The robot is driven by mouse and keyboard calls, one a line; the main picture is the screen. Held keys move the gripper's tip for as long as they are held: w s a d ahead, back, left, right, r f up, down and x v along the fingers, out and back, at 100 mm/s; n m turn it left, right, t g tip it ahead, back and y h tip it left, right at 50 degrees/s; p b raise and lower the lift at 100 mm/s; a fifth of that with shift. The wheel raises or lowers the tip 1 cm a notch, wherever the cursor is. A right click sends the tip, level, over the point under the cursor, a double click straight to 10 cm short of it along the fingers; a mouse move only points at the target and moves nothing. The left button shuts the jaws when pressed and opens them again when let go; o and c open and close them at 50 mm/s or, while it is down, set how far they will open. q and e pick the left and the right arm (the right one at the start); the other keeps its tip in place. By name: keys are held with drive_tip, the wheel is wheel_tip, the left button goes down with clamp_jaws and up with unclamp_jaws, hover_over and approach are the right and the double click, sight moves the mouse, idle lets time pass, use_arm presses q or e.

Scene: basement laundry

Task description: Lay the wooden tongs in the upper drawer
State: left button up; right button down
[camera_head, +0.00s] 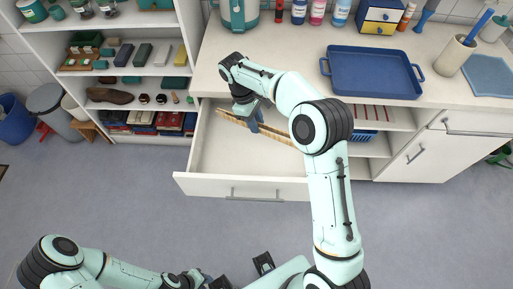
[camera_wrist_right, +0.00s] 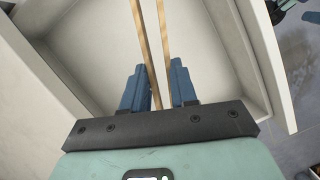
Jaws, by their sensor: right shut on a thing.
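The wooden tongs (camera_head: 231,118) are two long light-brown strips held by my right gripper (camera_head: 255,120). In the right wrist view, the tongs (camera_wrist_right: 141,28) run between the blue fingers of my right gripper (camera_wrist_right: 158,82), which is shut on them. The open upper drawer (camera_head: 215,183) lies below the gripper, pulled out from under the counter. Its pale floor (camera_wrist_right: 208,45) looks empty beneath the tongs. The tongs' right end reaches my forearm in the head view. I cannot tell whether they touch the drawer. My left gripper (camera_head: 205,279) is at the bottom edge, partly hidden.
The counter (camera_head: 290,45) above the drawer holds a blue tray (camera_head: 372,73), a teal kettle and bottles. Open shelves with a blue basket (camera_head: 363,136) stand right of the drawer. A shelf unit (camera_head: 145,70) stands on the left. The floor in front is clear.

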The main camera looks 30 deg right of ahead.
sight(259, 157)
wheel_tip(259, 157, down, 19)
drive_tip(key=shift+r+b, duration=0.1)
drive_tip(key=shift+b, duration=0.4)
drive_tip(key=c, duration=0.9)
unclamp_jaws()
drive_tip(key=p+v, duration=0.1)
drive_tip(key=v, duration=1.1)
drive_tip(key=shift+s, duration=0.1)
